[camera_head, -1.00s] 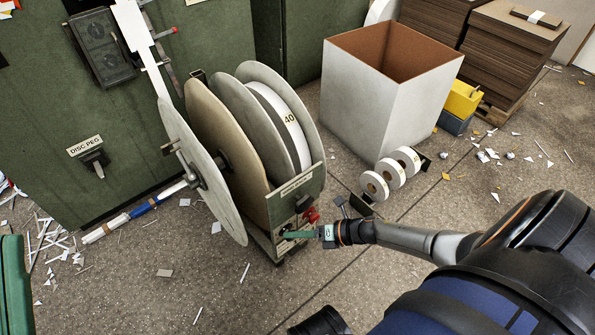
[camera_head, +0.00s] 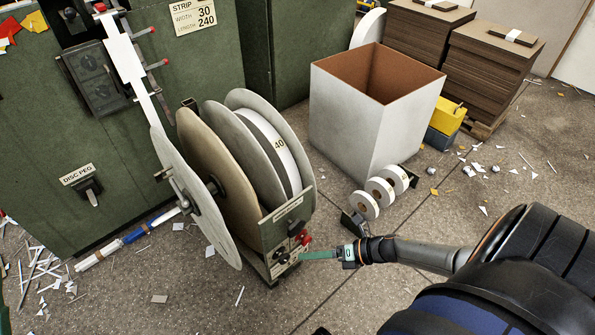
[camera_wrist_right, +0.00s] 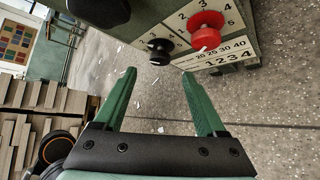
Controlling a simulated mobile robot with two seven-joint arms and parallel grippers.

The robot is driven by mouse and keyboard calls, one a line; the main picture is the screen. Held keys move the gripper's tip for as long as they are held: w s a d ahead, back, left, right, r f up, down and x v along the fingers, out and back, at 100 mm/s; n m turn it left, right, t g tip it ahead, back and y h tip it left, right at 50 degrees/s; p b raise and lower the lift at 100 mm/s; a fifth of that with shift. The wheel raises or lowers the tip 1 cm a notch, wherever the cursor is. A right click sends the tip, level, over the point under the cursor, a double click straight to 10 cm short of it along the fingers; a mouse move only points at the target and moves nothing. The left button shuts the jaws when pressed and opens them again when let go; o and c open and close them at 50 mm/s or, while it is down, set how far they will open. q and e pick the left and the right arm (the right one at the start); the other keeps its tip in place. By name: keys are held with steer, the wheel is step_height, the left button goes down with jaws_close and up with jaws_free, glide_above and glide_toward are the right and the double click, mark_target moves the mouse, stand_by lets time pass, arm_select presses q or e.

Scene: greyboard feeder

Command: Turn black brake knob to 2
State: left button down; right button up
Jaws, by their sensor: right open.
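The black brake knob (camera_wrist_right: 160,51) sits on the light panel at the end of the reel stand, beside a red knob (camera_wrist_right: 206,27). In the right wrist view a scale of digits surrounds each knob; which digit the black knob points to is too small to tell. In the head view the black knob (camera_head: 281,257) is small, low on the panel, with the red knob (camera_head: 303,237) above and to its right. My right gripper (camera_wrist_right: 163,72) is open and empty, its green fingers just short of the black knob and apart from it. My left gripper is not in view.
The reel stand (camera_head: 285,226) holds several large discs and a white roll marked 40. Small white rolls (camera_head: 380,190) lie to its right, in front of a large open box (camera_head: 350,115). Paper scraps litter the floor. A green machine (camera_head: 60,150) stands at left.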

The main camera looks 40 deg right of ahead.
steer(key=p+v, duration=0.1)
steer(key=v, duration=0.4)
stand_by(0.4)
